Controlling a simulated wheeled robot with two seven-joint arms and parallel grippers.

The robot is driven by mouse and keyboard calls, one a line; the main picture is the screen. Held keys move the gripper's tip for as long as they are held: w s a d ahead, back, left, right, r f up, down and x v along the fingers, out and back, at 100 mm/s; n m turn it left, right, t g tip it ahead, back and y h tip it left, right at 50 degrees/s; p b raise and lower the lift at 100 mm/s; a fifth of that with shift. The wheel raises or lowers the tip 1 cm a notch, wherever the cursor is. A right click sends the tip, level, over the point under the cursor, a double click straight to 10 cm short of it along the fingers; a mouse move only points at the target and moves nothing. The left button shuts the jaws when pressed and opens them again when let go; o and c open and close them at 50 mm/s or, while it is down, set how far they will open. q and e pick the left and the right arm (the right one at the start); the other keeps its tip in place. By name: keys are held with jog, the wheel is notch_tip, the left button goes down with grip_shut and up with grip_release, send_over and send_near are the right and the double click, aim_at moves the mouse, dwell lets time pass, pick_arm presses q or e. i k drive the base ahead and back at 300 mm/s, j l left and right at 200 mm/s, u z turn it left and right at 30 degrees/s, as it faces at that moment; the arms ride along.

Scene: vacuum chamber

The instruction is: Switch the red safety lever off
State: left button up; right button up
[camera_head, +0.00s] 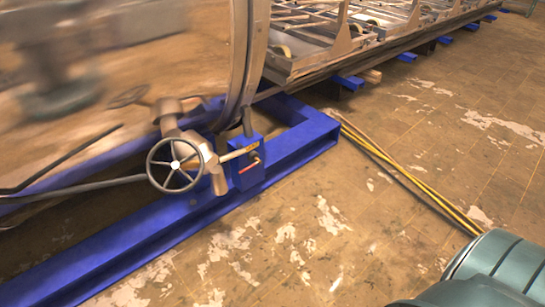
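The red safety lever (250,166) is small and sits on the front of a blue block on the blue frame. It lies at a slant, its right end higher than its left. Just left of it are a valve handwheel (173,165) with a white hub and a brown pipe body (205,152). Neither of my grippers shows in the camera_head view, so nothing is seen near or touching the lever. A teal rounded part of my own arm fills the lower right corner.
The blue frame (130,250) runs diagonally in front of a large shiny metal chamber (130,60). Yellow cables (410,180) lie on the floor to the right. A metal rack (330,35) stands behind. The worn floor (330,230) right of the lever is mostly clear.

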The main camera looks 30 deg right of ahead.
aim_at(247, 169)
jog(key=i+l+z, duration=0.35)
jog(key=i, duration=0.15)
jog(key=i+l+z, duration=0.15)
jog(key=i+z, duration=0.2)
jog(key=i, duration=0.15)
